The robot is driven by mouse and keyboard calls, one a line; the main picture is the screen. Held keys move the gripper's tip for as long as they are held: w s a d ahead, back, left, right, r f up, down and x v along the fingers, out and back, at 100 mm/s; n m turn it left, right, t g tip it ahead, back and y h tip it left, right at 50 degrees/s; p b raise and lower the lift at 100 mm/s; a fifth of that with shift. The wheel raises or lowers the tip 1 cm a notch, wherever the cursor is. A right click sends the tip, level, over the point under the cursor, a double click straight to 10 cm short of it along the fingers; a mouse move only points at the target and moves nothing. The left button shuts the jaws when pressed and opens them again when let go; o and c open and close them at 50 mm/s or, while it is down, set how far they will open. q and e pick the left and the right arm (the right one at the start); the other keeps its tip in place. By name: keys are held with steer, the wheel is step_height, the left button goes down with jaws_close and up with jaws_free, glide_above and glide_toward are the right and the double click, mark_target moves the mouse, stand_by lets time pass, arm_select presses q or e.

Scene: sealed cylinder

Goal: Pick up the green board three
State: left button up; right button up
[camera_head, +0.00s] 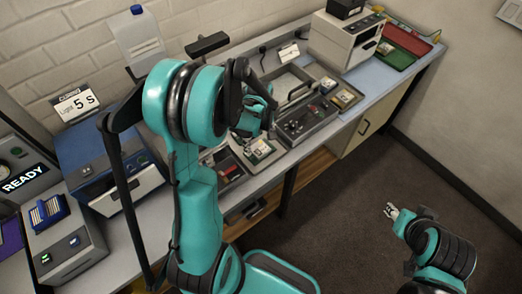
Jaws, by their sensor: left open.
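A small green-edged board (260,150) lies in a grey holder on the bench, just below my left gripper in the picture. Another small board (345,98) sits in a grey tray further right, and one more (385,48) lies by the green tray. I cannot read any number on them. My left gripper (265,108) is open above the bench, close to the first board and apparently not touching it; my own arm partly hides it. My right gripper (391,211) is over the floor at lower right, away from the bench; its jaw state is unclear.
A grey device with knobs (305,122) stands right of the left gripper. A white box machine (342,40), red tray (410,38) and green tray (398,56) are at the far end. A blue-topped machine (105,150) and a READY display (24,178) are left. The floor is clear.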

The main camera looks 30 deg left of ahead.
mark_target(260, 150)
arm_select(q)
step_height(260, 150, down, 3)
steer(key=shift+w+r, duration=0.1)
steer(key=shift+w, duration=0.05)
steer(key=c, duration=1.3)
